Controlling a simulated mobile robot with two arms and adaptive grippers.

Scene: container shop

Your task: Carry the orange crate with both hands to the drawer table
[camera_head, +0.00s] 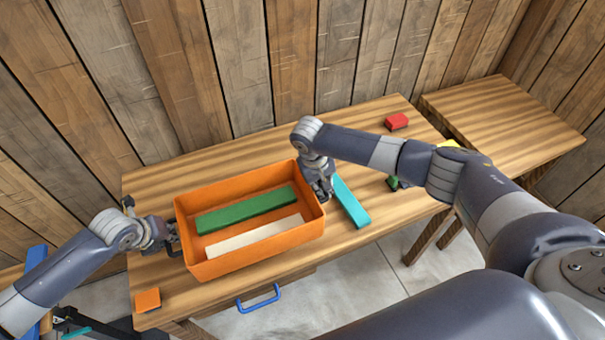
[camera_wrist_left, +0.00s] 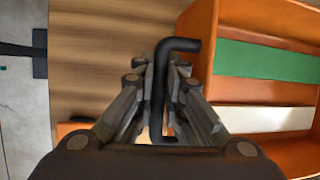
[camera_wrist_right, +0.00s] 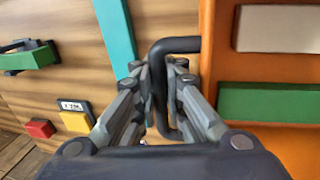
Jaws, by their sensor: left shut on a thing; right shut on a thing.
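The orange crate (camera_head: 255,261) is on or just above the wooden drawer table (camera_head: 160,283); I cannot tell if it touches the top. It holds a green plank (camera_head: 246,210) and a white plank (camera_head: 254,236). My left gripper (camera_head: 172,236) is at its left end, shut on the black handle (camera_wrist_left: 172,45) there. My right gripper (camera_head: 325,190) is at its right end, shut on the other black handle (camera_wrist_right: 175,45). The table's drawer has a blue handle (camera_head: 258,299). The crate looks about level.
A turquoise plank (camera_head: 351,202) lies close right of the crate. A red block (camera_head: 397,121), a green piece (camera_head: 393,183) and a yellow piece (camera_wrist_right: 75,121) are farther right. An orange block (camera_head: 147,299) sits at the front left corner. A second wooden table (camera_head: 510,130) stands at right.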

